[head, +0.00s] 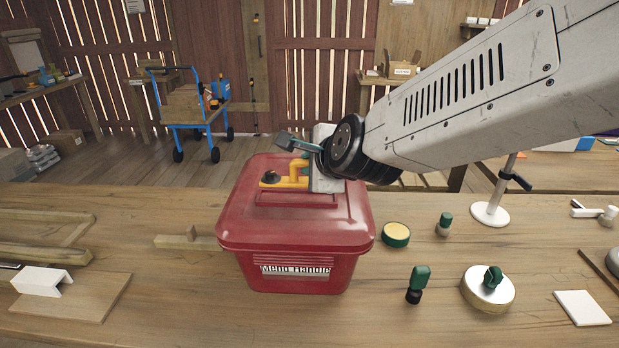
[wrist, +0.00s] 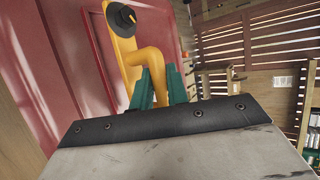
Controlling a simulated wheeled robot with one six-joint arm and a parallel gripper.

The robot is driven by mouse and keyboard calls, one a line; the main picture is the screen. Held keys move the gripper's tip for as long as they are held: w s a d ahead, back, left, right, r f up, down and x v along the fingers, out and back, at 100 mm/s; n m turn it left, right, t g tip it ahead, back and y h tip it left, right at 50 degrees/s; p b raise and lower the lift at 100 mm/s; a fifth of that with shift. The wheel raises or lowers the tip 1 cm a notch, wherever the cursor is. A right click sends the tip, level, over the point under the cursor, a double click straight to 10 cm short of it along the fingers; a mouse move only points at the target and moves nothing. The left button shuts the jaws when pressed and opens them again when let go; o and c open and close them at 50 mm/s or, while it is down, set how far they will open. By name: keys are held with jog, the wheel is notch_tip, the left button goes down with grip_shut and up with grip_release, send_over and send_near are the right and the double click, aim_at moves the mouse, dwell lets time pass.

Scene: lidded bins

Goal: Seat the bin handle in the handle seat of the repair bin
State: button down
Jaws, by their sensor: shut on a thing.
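The red repair bin (head: 300,270) stands on the wooden bench, its lid on, with a "Mend Handle" label on its front. The yellow bin handle (head: 297,180) is at the top of the lid and has a dark round knob at its left end. In the wrist view, my gripper (wrist: 157,84) has its green fingers shut on the bent bar of the handle (wrist: 150,60). The head view shows my gripper (head: 304,168) partly hidden at the handle. A raised rectangular outline on the lid (head: 296,200) lies under the handle. I cannot tell whether the handle touches its seat.
A green-rimmed round piece (head: 396,235), green-topped knobs (head: 418,284) and a round white-topped piece (head: 487,288) lie right of the bin. A wooden strip (head: 188,241) and a white bracket on a board (head: 42,281) are left. The bench front is mostly clear.

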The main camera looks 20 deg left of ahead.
aim_at(306, 178)
jog(key=shift+f, duration=1.75)
jog(key=shift+f, duration=0.25)
jog(key=c, duration=1.4)
grip_release()
jog(key=shift+o, duration=0.2)
jog(key=shift+r, duration=0.15)
jog(key=shift+s+d+r, duration=0.1)
jog(key=shift+s+r, duration=0.1)
jog(key=shift+r, duration=0.1)
jog(key=v, duration=1.1)
jog(key=shift+d, duration=0.15)
